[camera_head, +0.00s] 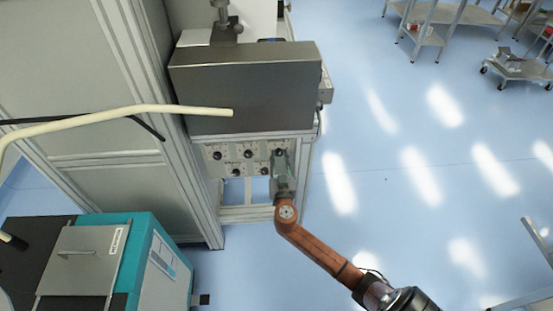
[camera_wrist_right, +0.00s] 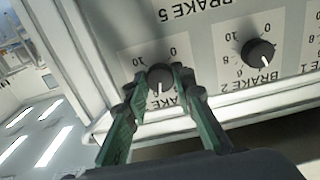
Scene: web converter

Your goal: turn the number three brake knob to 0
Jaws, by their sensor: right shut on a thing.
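The grey brake panel (camera_head: 225,170) carries several black knobs and faces me below a dark metal box. My right gripper (camera_head: 282,160) is at the panel's right part. In the right wrist view its two green fingers (camera_wrist_right: 160,88) are shut on a black knob (camera_wrist_right: 160,76), one on each side. The knob's white mark points down in that picture, away from the 0 and 10 printed above it. Its label is upside down and partly covered by a finger, so its number cannot be read. My left gripper is not in view.
The brake 2 knob (camera_wrist_right: 258,52) sits to the right of the held knob in the wrist view. A dark metal box (camera_head: 245,88) overhangs the panel. A teal machine (camera_head: 140,255) stands lower left. The blue floor (camera_head: 400,190) is open to the right.

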